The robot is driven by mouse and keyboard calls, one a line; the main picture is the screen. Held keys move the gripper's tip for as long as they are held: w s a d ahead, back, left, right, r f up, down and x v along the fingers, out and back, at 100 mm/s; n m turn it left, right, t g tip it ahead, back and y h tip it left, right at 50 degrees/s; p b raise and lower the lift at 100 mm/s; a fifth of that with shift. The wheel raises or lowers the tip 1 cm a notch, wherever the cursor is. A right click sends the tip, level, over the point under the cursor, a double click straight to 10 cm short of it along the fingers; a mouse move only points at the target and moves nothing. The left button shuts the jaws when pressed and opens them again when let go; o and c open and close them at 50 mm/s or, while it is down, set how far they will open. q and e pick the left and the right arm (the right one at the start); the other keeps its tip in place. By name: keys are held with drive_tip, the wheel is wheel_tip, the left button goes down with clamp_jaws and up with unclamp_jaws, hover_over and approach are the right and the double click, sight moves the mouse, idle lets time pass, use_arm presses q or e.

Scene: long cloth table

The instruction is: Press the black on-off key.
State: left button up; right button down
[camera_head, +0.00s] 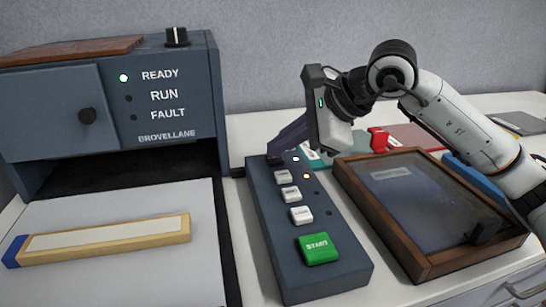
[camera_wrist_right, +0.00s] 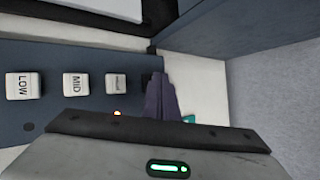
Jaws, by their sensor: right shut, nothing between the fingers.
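The control panel (camera_head: 298,250) is a long dark blue-grey box with white keys, a green START key (camera_head: 318,248) nearest me and a small black key (camera_head: 274,161) at its far end. My right gripper (camera_head: 277,149) is shut and empty, its purple fingers slanting down to the black key. In the right wrist view the shut fingers (camera_wrist_right: 160,90) cover part of the black key (camera_wrist_right: 146,80). I cannot tell whether the tips touch it. My left gripper is not in view.
A machine (camera_head: 170,80) with a lit READY lamp stands left of the panel. A yellow-edged bar (camera_head: 100,240) lies on its pale tray. A wood-framed case (camera_head: 425,262) stands right of the panel, with a red object (camera_head: 379,139) behind it.

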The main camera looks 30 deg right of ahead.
sight(280, 160)
drive_tip(key=shift+f, duration=0.15)
drive_tip(key=shift+r+p, duration=0.6)
drive_tip(key=shift+r, duration=0.3)
wheel_tip(280, 160, up, 6)
drive_tip(key=p, duration=0.4)
drive_tip(key=shift+p, duration=0.4)
